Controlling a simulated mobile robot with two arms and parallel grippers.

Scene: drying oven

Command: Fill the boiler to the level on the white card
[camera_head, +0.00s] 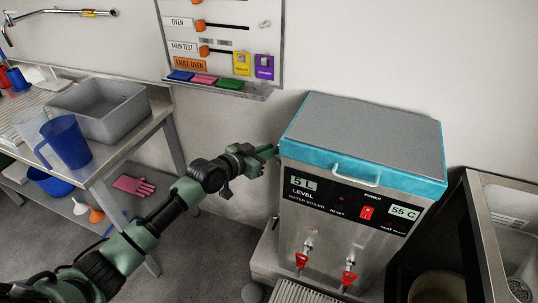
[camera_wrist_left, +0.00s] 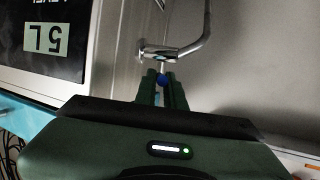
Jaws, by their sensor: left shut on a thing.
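The boiler (camera_head: 360,215) is a steel box with a grey and turquoise lid and a black front panel. A pale rectangle reading "5 L" (camera_head: 303,183) sits above the word LEVEL; it shows upside down in the left wrist view (camera_wrist_left: 46,38). I cannot tell if it is the white card. My left gripper (camera_head: 272,152) is at the boiler's upper left side. In the left wrist view its fingers (camera_wrist_left: 165,88) are shut on a small blue knob (camera_wrist_left: 162,80) below a bent chrome pipe (camera_wrist_left: 190,46). The water inside is hidden. My right gripper is not in view.
Two red-handled taps (camera_head: 301,261) are on the boiler's lower front, above a drip grate (camera_head: 302,293). A steel table (camera_head: 112,160) at the left holds a grey basin (camera_head: 100,112) and a blue jug (camera_head: 67,142). An open steel unit (camera_head: 484,240) stands at the right.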

